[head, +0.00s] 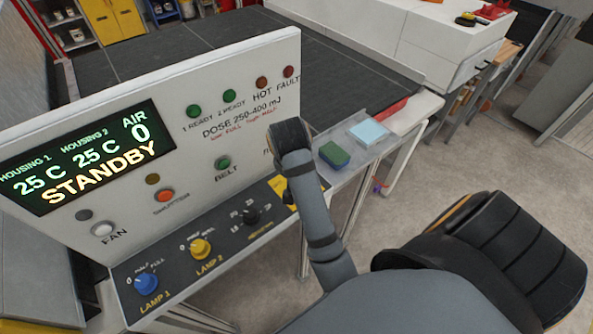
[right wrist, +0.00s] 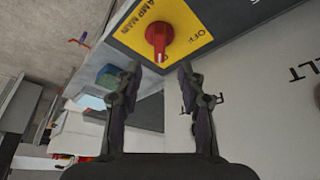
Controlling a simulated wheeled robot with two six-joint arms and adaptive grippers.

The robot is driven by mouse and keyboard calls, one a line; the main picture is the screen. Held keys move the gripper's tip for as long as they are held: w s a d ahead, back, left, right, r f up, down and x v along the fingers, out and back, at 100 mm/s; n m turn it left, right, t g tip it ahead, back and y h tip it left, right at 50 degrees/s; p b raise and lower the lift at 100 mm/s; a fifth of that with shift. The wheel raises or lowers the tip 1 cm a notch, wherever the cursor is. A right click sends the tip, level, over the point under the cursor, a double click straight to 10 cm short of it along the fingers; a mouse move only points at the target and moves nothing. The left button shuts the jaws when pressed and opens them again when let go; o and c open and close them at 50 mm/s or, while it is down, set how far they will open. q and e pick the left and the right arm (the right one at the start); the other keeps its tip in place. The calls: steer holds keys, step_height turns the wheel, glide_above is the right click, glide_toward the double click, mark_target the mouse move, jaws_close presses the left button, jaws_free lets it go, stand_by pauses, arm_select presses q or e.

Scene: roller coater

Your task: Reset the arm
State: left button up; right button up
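My right arm (head: 318,215) comes in from the lower right of the head view and reaches up in front of the control panel's right end. Its gripper cannot be made out in the head view. In the right wrist view my right gripper (right wrist: 160,72) is open, with its two fingers apart and nothing between them. A red rotary knob (right wrist: 158,40) on a yellow plate (right wrist: 187,22) lies just beyond the fingertips, apart from them. In the head view the arm partly covers the yellow plate (head: 277,186), and the knob is hidden. My left gripper is not in view.
The control panel (head: 215,175) has lamps, a STANDBY display (head: 80,160), and a blue knob (head: 146,281) and a yellow knob (head: 200,248) below. A green sponge (head: 334,154) and a light blue pad (head: 368,130) lie on a side shelf. Open floor (head: 480,155) lies to the right.

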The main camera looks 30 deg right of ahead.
steer(key=shift+d, duration=0.1)
stand_by(0.3)
steer(key=s+a+f+n+y, duration=0.1)
steer(key=s+f+n+y, duration=0.1)
steer(key=s+f+n, duration=0.85)
steer(key=s+d+f+m+g+b, duration=0.1)
steer(key=s+f+b, duration=0.15)
steer(key=f, duration=1.35)
steer(key=s+d+f+m+b, duration=0.1)
steer(key=f+b, duration=0.2)
steer(key=f, duration=1.2)
steer(key=s+d+f+g+b, duration=0.1)
steer(key=s+f+b, duration=0.3)
steer(key=s+f, duration=1.4)
step_height(320, 180, down, 4)
steer(key=shift+s+d+b, duration=0.2)
steer(key=shift+s+b, duration=0.05)
steer(key=shift+b, duration=0.15)
